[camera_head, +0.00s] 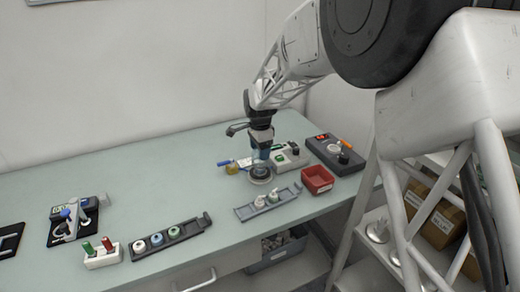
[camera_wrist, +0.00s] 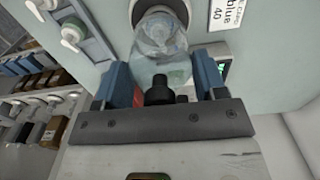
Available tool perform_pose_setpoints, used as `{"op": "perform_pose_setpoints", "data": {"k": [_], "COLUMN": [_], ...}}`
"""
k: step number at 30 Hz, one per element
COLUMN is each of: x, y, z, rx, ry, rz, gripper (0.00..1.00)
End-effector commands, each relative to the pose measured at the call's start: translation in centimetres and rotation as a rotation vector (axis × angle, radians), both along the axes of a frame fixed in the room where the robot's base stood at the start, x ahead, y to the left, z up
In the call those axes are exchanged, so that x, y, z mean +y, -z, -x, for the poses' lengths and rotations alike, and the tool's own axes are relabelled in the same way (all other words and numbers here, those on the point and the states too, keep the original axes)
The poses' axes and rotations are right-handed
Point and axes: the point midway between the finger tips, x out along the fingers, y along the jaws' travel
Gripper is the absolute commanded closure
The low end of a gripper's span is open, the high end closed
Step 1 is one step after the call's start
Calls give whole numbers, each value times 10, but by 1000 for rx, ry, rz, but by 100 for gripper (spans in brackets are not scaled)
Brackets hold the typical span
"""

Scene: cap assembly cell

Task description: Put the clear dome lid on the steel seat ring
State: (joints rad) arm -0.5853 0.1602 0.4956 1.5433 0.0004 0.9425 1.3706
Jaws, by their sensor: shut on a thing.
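The clear dome lid (camera_wrist: 160,42) is between the blue fingers of my gripper (camera_wrist: 163,72) in the wrist view. A dark knob-like part (camera_wrist: 158,90) shows between the fingers. In the head view my gripper (camera_head: 261,154) points down, shut on the lid (camera_head: 260,170). Right below the lid is the round steel seat ring (camera_head: 262,181) on the table, mostly covered by it. Part of a round rim shows past the lid at the top of the wrist view. I cannot tell whether the lid touches the ring or is level on it.
A red bin (camera_head: 318,180) and a grey tray with white parts (camera_head: 267,204) stand close by. A grey device with a green display (camera_head: 289,158) and a dark box (camera_head: 336,155) are behind on the right. Another tray (camera_head: 171,238) lies at left. The table between is free.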

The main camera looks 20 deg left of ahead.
Motion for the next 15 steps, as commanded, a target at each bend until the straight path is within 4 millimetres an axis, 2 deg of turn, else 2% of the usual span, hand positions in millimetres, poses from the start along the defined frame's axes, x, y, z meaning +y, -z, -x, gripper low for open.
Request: {"op": "perform_pose_setpoints", "data": {"k": [15], "x": [0], "y": [9], "z": [0], "rx": [0], "ry": [0], "rz": [0], "gripper": [59]}}
